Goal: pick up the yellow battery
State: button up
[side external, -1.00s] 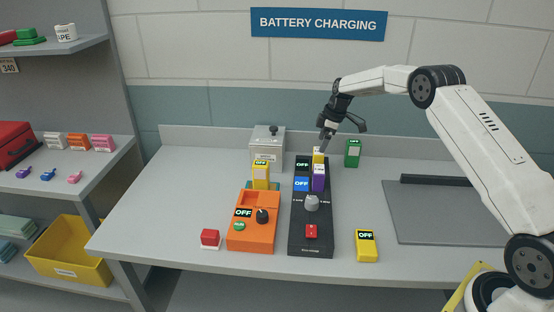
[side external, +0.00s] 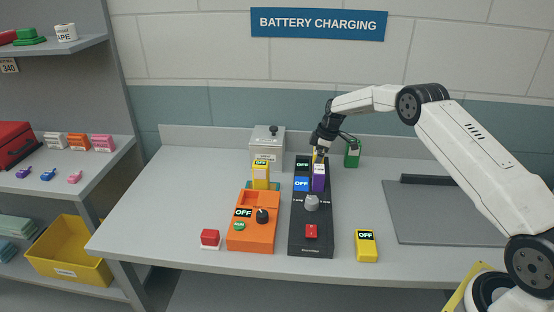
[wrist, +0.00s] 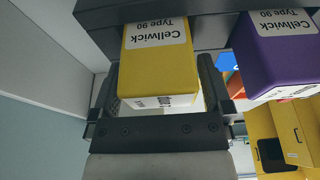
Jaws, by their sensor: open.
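A yellow battery (wrist: 158,65) with a white "Cellwick Type 90" label is in the wrist view. It stands in the back of the black charger (side external: 312,240), mostly hidden by my gripper (side external: 317,149) in the side view. My gripper (wrist: 160,90) is open, with one finger on either side of this battery. I cannot tell whether the fingers touch it. A purple battery (side external: 319,178) stands close beside it in the same charger; it also shows in the wrist view (wrist: 272,60). Another yellow battery (side external: 261,172) stands at the back of the orange charger (side external: 250,236).
A green block (side external: 352,156) stands right of my gripper. A grey metal box (side external: 267,143) is behind the orange charger. A yellow device marked OFF (side external: 367,248) and a red button (side external: 210,238) lie in front. A grey mat (side external: 435,215) is at right.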

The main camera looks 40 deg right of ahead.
dwell(0.4)
grip_shut()
jog(key=shift+r, duration=0.1)
jog(key=shift+r, duration=4.95)
